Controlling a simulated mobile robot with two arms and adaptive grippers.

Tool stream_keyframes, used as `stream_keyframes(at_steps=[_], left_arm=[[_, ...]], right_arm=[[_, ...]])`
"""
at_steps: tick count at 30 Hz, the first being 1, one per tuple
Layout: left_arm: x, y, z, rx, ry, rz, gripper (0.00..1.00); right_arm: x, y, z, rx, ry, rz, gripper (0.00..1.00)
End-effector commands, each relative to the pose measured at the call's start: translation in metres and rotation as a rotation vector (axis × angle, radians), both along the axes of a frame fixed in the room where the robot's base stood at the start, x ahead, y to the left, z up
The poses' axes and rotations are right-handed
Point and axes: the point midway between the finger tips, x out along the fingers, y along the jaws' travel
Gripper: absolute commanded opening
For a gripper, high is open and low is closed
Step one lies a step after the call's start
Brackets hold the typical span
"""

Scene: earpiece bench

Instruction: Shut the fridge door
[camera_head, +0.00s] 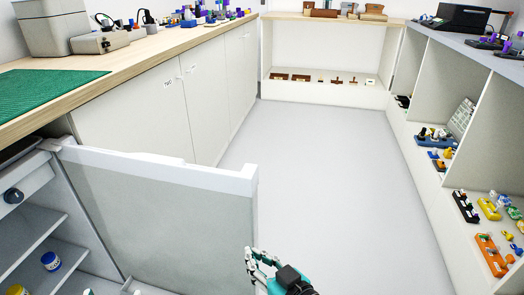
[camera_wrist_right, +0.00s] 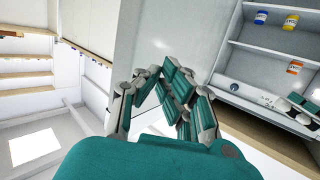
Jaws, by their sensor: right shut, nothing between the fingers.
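The fridge (camera_head: 35,225) is built in under the left bench, with its shelves showing. Its door (camera_head: 165,215) stands open, swung out across the aisle; its white top edge ends near the picture's middle. My right gripper (camera_head: 262,262) is low, just right of the door's free edge; contact cannot be told. In the right wrist view the fingers (camera_wrist_right: 166,85) are shut and empty in front of the pale door panel (camera_wrist_right: 185,30). The open fridge interior (camera_wrist_right: 270,50) shows there too. A teal and white piece at that view's right edge looks like my left gripper (camera_wrist_right: 303,103); its jaws are unclear.
Jars, one blue-lidded (camera_head: 51,261), stand on the fridge shelves. The bench (camera_head: 150,48) with a green mat (camera_head: 45,90) runs along the left. A shelf unit (camera_head: 425,85) lines the right. The grey floor (camera_head: 320,160) between is clear.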

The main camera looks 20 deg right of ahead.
Motion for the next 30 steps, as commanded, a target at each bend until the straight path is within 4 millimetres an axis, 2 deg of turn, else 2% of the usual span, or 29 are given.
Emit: stream_keyframes(at_steps=[4, 7, 9, 12, 14, 17, 20, 21, 24, 27, 30], left_arm=[[-0.044, 0.022, -0.054, 0.102, 0.430, 0.030, 0.70], [-0.090, 0.039, -0.083, 0.163, 0.711, 0.050, 0.70], [-0.111, 0.046, -0.094, 0.188, 0.826, 0.058, 0.70], [-0.130, 0.052, -0.101, 0.205, 0.916, 0.065, 0.70], [-0.136, 0.054, -0.102, 0.211, 0.944, 0.067, 0.70], [-0.140, 0.055, -0.104, 0.215, 0.966, 0.068, 0.70], [-0.141, 0.055, -0.104, 0.215, 0.968, 0.068, 0.70], [-0.140, 0.055, -0.104, 0.215, 0.966, 0.068, 0.70], [-0.138, 0.054, -0.103, 0.214, 0.958, 0.067, 0.70], [-0.137, 0.054, -0.102, 0.212, 0.951, 0.067, 0.70], [-0.136, 0.053, -0.102, 0.211, 0.947, 0.066, 0.70]], right_arm=[[-0.029, -0.006, -0.070, -0.039, 0.463, 0.070, 0.00], [-0.053, -0.008, -0.116, -0.003, 0.793, 0.183, 0.00], [-0.058, -0.011, -0.130, 0.065, 0.947, 0.264, 0.00], [-0.047, -0.019, -0.129, 0.201, 1.086, 0.360, 0.00], [-0.032, -0.027, -0.117, 0.304, 1.134, 0.403, 0.00], [0.004, -0.048, -0.082, 0.505, 1.166, 0.456, 0.00], [0.046, -0.077, -0.031, 0.727, 1.141, 0.489, 0.00], [0.063, -0.091, -0.009, 0.811, 1.120, 0.501, 0.00], [0.098, -0.126, 0.047, 1.003, 1.046, 0.527, 0.00], [0.121, -0.157, 0.092, 1.150, 0.974, 0.551, 0.00], [0.132, -0.176, 0.119, 1.232, 0.926, 0.568, 0.00]])
